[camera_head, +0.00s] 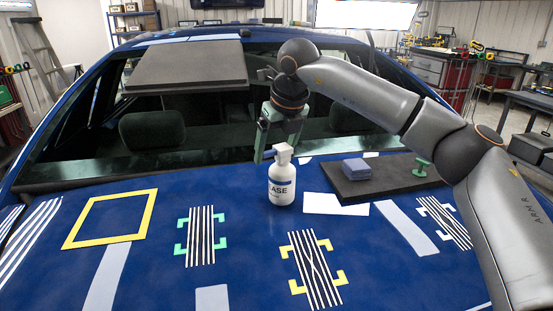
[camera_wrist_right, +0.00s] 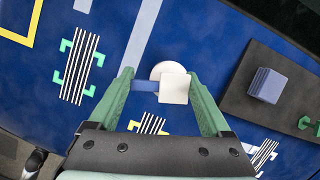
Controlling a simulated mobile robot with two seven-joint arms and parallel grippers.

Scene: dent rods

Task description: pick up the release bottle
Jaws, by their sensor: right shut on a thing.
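The release bottle (camera_head: 282,185) is a white spray bottle with dark lettering and a blue nozzle. It is upright at the blue car panel (camera_head: 240,255); I cannot tell whether its base still touches the panel. My right gripper (camera_head: 274,155) reaches down over it from above, with green fingers on either side of its head. In the right wrist view, the bottle's white head and blue nozzle (camera_wrist_right: 172,87) span the gap between the fingertips of the right gripper (camera_wrist_right: 159,78), which is shut on it. My left gripper is not in view.
A dark mat (camera_head: 385,187) to the right holds a blue block (camera_head: 357,168) and a green knob-shaped tool (camera_head: 421,167). A yellow square outline (camera_head: 75,228) and striped decals (camera_head: 200,237) lie flat on the panel. A dark pad (camera_head: 187,65) rests at the car's roof.

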